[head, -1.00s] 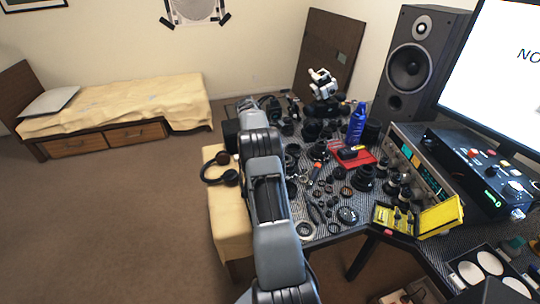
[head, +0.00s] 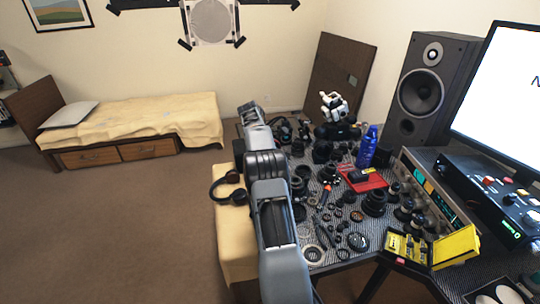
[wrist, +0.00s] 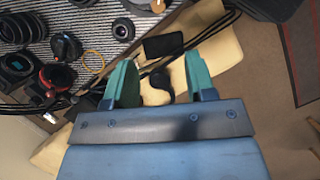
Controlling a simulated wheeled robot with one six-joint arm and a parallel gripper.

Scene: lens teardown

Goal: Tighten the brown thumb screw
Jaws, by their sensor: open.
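I cannot make out the brown thumb screw in either view. In the wrist view my gripper (wrist: 160,62) has its two green fingers apart with nothing held between them. Beyond the fingers are the edge of the table, cables and the cream bench. In the head view my arm reaches up along the left edge of the table (head: 330,258), and its far end is near the back left corner. The fingers cannot be made out there.
Lenses and small parts crowd the table, with a red tray (head: 376,182), blue bottle (head: 367,148) and yellow case (head: 455,247) among them. Headphones (head: 229,190) lie on the cream bench (head: 232,250). A speaker (head: 420,90) stands behind. Open floor lies left.

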